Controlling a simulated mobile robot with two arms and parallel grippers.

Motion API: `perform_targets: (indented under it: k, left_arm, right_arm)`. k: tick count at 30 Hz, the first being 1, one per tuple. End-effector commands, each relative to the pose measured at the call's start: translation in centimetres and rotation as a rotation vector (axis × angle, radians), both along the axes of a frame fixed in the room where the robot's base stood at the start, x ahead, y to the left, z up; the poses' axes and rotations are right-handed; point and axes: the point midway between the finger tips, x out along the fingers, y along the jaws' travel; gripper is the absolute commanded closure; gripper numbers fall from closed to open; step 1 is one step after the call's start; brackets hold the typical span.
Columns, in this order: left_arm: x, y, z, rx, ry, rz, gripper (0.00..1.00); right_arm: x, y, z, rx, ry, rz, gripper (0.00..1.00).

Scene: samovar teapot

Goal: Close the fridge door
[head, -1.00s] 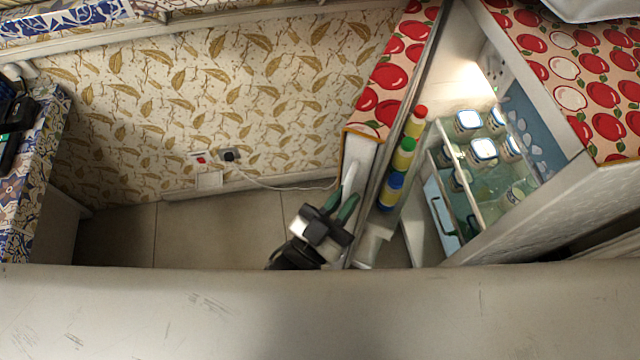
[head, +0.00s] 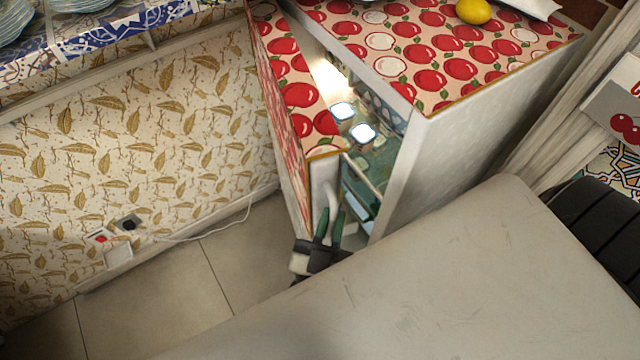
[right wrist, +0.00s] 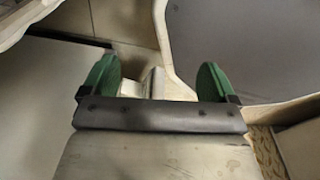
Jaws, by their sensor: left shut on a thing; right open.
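The fridge (head: 455,135) stands at the right of centre in the head view, with a red-apple pattern on its top. Its door (head: 296,95) is partly open, at a narrow angle to the body, with the lit inside showing through the gap. My left gripper (head: 330,222) is at the door's free edge, its green fingers shut on the pale door handle (head: 333,198). The handle is partly hidden by the fingers. My right gripper (right wrist: 158,80) shows in the right wrist view, open, with its green fingers well apart. It is not seen in the head view.
White-lidded jars (head: 362,133) stand inside the fridge. A lemon (head: 473,11) lies on top of it. A leaf-patterned wall (head: 130,150) with a socket and white cord is at the left. Tiled floor (head: 190,290) is bare left of the door.

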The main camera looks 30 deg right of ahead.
Motion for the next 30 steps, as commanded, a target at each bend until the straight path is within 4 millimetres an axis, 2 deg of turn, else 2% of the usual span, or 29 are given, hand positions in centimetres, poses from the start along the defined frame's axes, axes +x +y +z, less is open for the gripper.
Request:
perform_targets:
  k: [13,14,18,30]
  left_arm:
    - [-0.09,-0.24,-0.2,0.008,0.001,-0.001,1.0]
    - [-0.09,-0.24,-0.2,0.008,0.001,-0.001,0.85]
    - [-0.08,-0.23,-0.15,0.005,0.002,-0.001,0.64]
    - [-0.59,0.35,-0.5,0.004,0.002,-0.001,0.63]
  right_arm:
    - [0.01,0.57,-0.04,0.007,0.0,-0.001,0.11]
    - [0.02,0.55,-0.04,0.007,0.0,-0.001,0.11]
    - [0.02,0.35,-0.04,0.004,0.0,-0.001,0.11]
    - [0.03,-0.11,-0.18,-0.001,0.0,0.001,0.11]
